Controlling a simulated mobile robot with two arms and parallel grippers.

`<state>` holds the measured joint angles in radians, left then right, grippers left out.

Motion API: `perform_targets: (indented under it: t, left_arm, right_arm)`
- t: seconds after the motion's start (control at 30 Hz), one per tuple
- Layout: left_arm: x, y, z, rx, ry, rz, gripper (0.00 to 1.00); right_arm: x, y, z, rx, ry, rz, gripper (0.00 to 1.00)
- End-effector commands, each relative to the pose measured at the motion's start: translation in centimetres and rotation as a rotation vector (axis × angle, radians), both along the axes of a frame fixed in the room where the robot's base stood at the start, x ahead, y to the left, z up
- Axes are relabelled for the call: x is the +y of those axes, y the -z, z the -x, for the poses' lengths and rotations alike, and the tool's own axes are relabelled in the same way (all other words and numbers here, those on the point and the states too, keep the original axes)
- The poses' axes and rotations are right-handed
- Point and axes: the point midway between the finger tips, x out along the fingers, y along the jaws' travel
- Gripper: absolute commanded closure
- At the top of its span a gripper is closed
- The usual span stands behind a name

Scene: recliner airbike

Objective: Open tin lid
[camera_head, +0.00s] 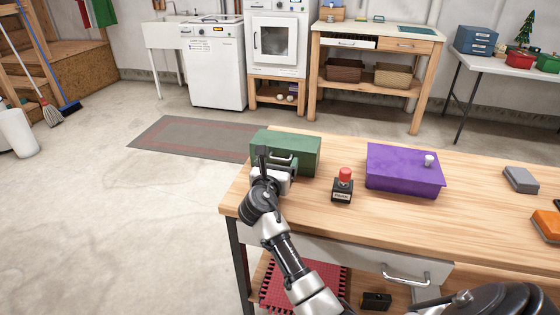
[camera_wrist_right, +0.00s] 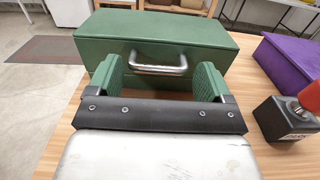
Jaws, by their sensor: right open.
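A green metal tin (camera_head: 303,148) stands shut near the left end of the wooden workbench. In the right wrist view the tin (camera_wrist_right: 150,35) fills the upper middle, with a silver handle (camera_wrist_right: 158,66) on its near face. My right gripper (camera_head: 274,163) is in front of the tin. Its green-padded fingers (camera_wrist_right: 163,84) are spread apart, one to each side of the handle and pointing at the near face. Nothing is between them but the handle area, and I cannot tell whether they touch the tin. My left gripper is not in view.
A black stand with a red knob (camera_head: 344,178) is right of the tin, and a purple box (camera_head: 402,170) with a white knob lies beyond it. Grey (camera_head: 520,180) and orange (camera_head: 547,224) blocks are farther right. The workbench (camera_head: 440,227) is bare along its front.

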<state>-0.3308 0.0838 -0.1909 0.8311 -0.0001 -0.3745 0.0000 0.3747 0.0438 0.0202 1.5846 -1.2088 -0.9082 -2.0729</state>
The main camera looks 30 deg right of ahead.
Motion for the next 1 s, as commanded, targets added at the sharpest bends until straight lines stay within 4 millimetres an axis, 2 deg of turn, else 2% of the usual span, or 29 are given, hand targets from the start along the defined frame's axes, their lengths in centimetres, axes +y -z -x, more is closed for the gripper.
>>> perform_targets:
  t: [0.2,0.47,0.8,0.83,1.0]
  left_arm:
    - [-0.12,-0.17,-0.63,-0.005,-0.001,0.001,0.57]
    - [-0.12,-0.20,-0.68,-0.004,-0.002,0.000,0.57]
    - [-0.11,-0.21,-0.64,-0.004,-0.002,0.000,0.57]
    - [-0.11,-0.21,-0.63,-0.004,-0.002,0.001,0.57]
    - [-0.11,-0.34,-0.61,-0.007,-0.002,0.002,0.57]
  right_arm:
    - [-1.26,0.00,-1.07,0.000,0.000,0.000,0.19]
    - [-1.32,-0.03,-1.13,0.000,0.000,0.000,0.19]
    - [-1.35,0.02,-1.08,0.001,0.001,0.000,0.70]
    - [-1.36,0.03,-1.08,0.001,0.001,0.000,0.73]
    - [-1.38,-0.03,-1.07,0.003,0.002,-0.002,0.73]
